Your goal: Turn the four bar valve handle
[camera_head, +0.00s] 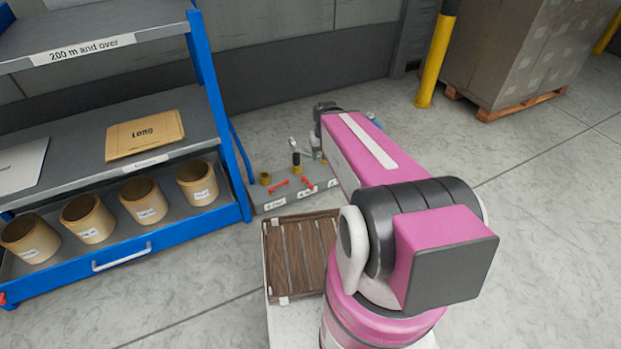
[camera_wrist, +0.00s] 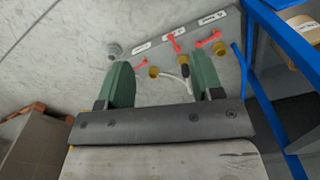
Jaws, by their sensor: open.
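Three red valve handles show in the wrist view: a left one (camera_wrist: 140,64), a middle one (camera_wrist: 175,43) and a right one (camera_wrist: 208,39). They sit on a grey valve panel (camera_wrist: 190,30) with white labels too small to read surely, so I cannot tell which is the four bar one. My gripper (camera_wrist: 163,63) is open, its green fingers apart with nothing gripped. The left handle appears between the fingertips, apparently without contact.
A blue-framed shelf (camera_head: 215,90) with cardboard tubes (camera_head: 143,200) stands to the left. A brown slatted tray (camera_head: 300,255) is beside my arm.

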